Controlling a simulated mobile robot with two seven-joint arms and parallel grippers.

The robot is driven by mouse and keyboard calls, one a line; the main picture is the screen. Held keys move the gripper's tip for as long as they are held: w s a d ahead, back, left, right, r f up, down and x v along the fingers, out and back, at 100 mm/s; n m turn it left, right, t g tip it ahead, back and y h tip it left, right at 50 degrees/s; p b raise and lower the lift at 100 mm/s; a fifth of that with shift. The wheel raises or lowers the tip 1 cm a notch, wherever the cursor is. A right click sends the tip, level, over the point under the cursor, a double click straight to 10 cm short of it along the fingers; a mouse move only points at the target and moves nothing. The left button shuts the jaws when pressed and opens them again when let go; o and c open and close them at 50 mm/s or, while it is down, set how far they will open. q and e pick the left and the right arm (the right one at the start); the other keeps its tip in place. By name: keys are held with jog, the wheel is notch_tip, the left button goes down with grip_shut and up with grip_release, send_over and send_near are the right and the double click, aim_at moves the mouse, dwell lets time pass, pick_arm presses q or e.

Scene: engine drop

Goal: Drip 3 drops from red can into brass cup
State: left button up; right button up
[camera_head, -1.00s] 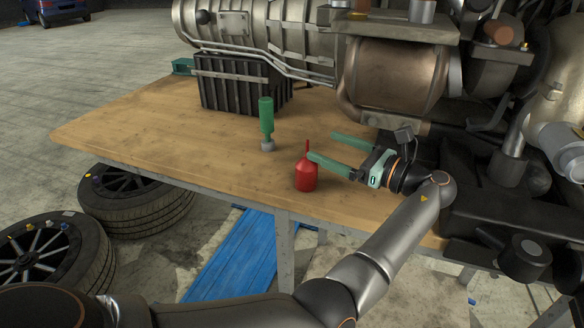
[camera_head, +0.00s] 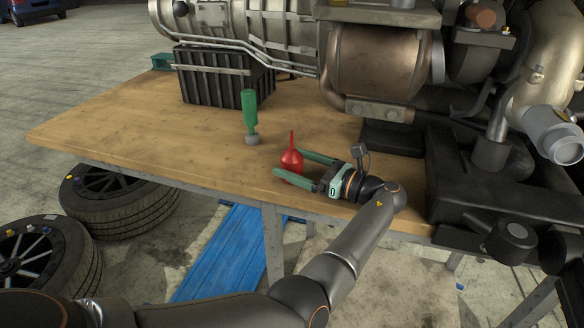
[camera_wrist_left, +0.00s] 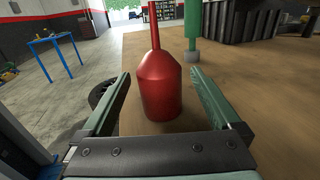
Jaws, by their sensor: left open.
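The red can (camera_head: 291,161), with a tapered body and thin spout, stands upright on the wooden workbench near its front edge. My left gripper (camera_head: 289,164) is open and level with the can, one finger on each side of it. In the left wrist view the can (camera_wrist_left: 160,88) stands between the two green fingers, with a visible gap on both sides. I cannot clearly make out a brass cup in either view. My right gripper is not in view.
A green object with a grey end (camera_head: 250,115) stands upright behind the can. A black ribbed crate (camera_head: 212,82) is farther back on the workbench (camera_head: 120,125). Large engine parts (camera_head: 378,62) fill the right. The bench's left side is clear.

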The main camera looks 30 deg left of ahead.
aim_at(282, 158)
pick_arm(q)
jog(key=a, duration=0.3)
jog(key=shift+a, duration=0.4)
jog(key=c, duration=1.5)
jog(key=shift+r+p, duration=0.15)
jog(key=shift+p, duration=0.2)
